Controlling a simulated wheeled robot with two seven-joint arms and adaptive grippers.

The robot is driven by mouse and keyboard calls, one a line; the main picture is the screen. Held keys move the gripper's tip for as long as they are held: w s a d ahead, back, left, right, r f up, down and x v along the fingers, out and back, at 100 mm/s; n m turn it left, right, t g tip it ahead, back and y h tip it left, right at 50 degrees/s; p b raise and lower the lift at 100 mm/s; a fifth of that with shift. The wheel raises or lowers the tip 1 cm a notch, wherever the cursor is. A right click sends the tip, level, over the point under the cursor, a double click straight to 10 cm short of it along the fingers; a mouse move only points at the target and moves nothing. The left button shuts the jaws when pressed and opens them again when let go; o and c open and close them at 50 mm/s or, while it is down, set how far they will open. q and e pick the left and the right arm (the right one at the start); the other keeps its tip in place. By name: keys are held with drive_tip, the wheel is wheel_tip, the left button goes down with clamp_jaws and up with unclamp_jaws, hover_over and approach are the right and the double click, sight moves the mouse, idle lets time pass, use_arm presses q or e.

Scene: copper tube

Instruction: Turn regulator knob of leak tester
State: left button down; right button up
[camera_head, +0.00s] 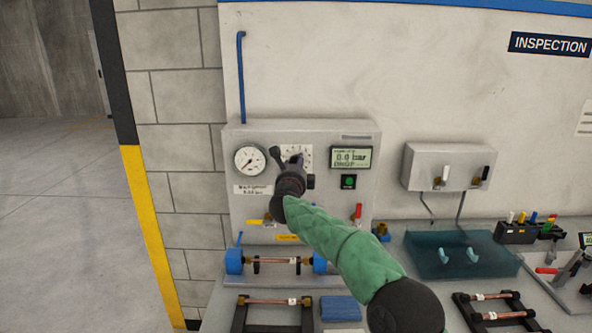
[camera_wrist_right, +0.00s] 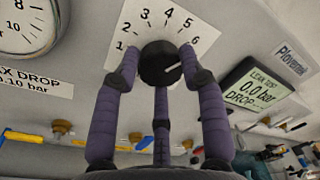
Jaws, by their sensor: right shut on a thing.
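The leak tester (camera_head: 333,207) is a grey box against the wall, with a round gauge (camera_head: 249,159) at its left and a display (camera_head: 351,157) at its right reading 0.0 bar. Its black regulator knob (camera_wrist_right: 160,62) sits on a white numbered dial (camera_wrist_right: 133,30). The knob's white mark points right, toward the 6 side. My right gripper (camera_wrist_right: 161,78) has dark fingers closed around the knob, one on each side and one below. In the head view my right gripper (camera_head: 290,163) hides the knob and part of the dial. My left gripper is not in view.
A copper tube (camera_head: 278,260) lies between blue clamps below the tester. Red (camera_head: 358,211) and yellow valve handles sit on the tester's lower front. A grey box (camera_head: 450,166) hangs to the right, above a teal tray (camera_head: 425,262). A blue pipe (camera_head: 241,80) rises at the upper left.

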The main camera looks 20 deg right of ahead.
drive_tip(key=shift+a+m+b, duration=0.2)
drive_tip(key=shift+m+b, duration=0.15)
drive_tip(key=shift+m, duration=1.05)
drive_tip(key=shift+r, duration=0.1)
drive_tip(key=o, duration=1.1)
drive_tip(key=shift+w, duration=0.1)
drive_tip(key=shift+o, duration=0.2)
drive_tip(key=v, duration=1.2)
drive_tip(key=shift+r, duration=0.15)
